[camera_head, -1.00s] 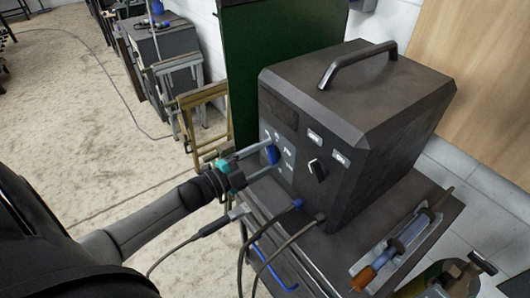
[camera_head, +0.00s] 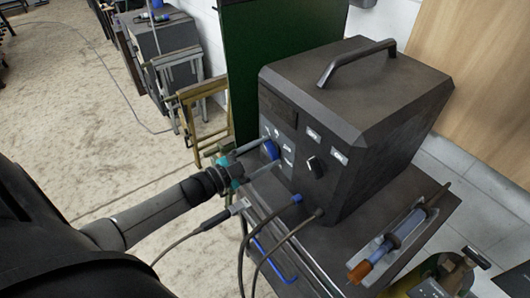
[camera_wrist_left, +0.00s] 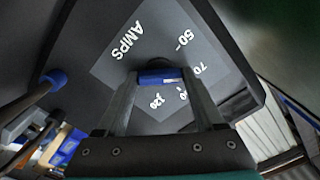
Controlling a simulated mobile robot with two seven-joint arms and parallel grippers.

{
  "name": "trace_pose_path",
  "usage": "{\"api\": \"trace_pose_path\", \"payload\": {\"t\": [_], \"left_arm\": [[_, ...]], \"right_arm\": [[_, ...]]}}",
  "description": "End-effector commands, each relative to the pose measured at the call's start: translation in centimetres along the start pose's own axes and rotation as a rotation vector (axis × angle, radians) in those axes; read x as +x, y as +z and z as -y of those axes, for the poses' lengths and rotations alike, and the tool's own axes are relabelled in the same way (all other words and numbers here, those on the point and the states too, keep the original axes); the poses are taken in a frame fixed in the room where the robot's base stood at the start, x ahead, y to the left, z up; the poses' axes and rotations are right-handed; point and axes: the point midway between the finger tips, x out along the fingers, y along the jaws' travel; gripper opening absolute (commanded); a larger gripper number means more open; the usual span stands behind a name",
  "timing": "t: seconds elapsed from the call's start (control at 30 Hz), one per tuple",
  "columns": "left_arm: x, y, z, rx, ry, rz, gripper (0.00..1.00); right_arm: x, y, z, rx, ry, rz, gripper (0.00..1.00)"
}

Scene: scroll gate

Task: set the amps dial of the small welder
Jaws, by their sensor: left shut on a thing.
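The small welder (camera_head: 375,110) is a dark box with a top handle, standing on a dark cart. Its blue amps dial (camera_head: 271,149) is on the front panel, left of a black switch knob (camera_head: 315,167). My left gripper (camera_head: 266,149) reaches in from the left and is shut on the dial. In the left wrist view the fingers (camera_wrist_left: 160,85) are on either side of the blue dial (camera_wrist_left: 160,77), beside the printed word AMPS and a number scale. The dial's pointer is not clear. My right gripper is not in view.
Two cables (camera_head: 272,222) hang from the welder's lower front. A green panel (camera_head: 272,55) stands behind the welder. Open floor (camera_head: 70,110) lies to the left.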

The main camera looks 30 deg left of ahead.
Motion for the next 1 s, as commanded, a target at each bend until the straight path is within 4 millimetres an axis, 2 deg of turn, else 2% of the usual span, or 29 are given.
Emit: {"api": "trace_pose_path", "payload": {"t": [0.17, 0.2, 0.43, 0.77, 1.0], "left_arm": [[0.0, 0.0, 0.0, 0.001, 0.001, 0.0, 0.14], [0.0, 0.0, 0.0, 0.001, 0.001, 0.0, 0.72], [0.0, 0.0, 0.0, 0.002, 0.001, 0.0, 0.98], [-0.3, 0.0, 0.0, 0.002, 0.001, 0.001, 1.0], [-3.0, 0.1, -0.1, 0.002, 0.003, 0.003, 1.0]], "right_arm": [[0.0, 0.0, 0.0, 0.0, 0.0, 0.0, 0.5], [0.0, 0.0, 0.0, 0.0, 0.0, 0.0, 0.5], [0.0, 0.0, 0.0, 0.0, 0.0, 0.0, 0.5], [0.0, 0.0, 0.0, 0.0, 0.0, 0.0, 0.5], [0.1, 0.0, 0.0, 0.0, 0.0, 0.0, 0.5]]}}
